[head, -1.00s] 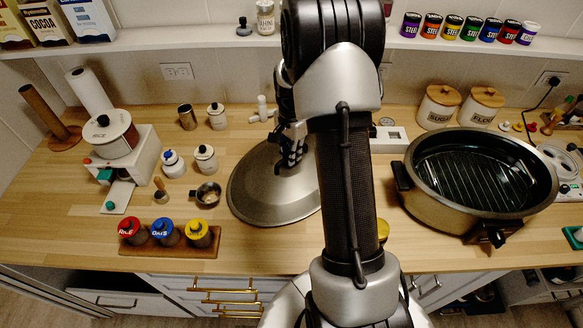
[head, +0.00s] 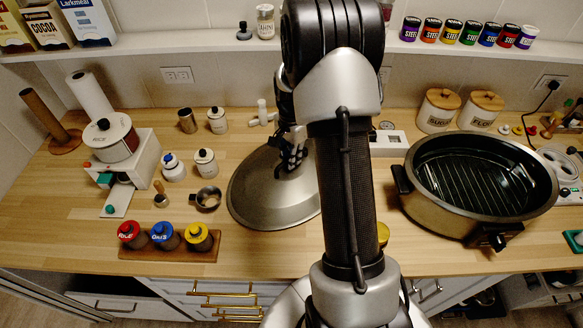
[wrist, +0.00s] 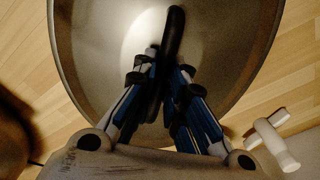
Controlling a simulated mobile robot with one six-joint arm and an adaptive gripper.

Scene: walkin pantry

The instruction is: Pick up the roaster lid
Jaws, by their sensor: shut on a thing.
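The roaster lid (head: 262,198) is a wide grey metal dome on the wooden counter, left of my arm in the head view. My arm hides its right part. My gripper (head: 293,160) is over the top of the lid. In the wrist view the lid (wrist: 90,45) fills most of the picture, and its dark curved handle (wrist: 174,38) runs between the fingers. My gripper (wrist: 167,100) is shut on that handle. The lid looks to be at or very near counter height; I cannot tell whether it touches. The open roaster (head: 440,205) stands to the right.
A small metal cup (head: 208,199) and a rack of colored-lid jars (head: 170,250) are left of the lid. White canisters (head: 438,112) stand behind the roaster. A white T-shaped thing (wrist: 272,142) lies near the lid. Bare counter (head: 60,215) shows at the far left.

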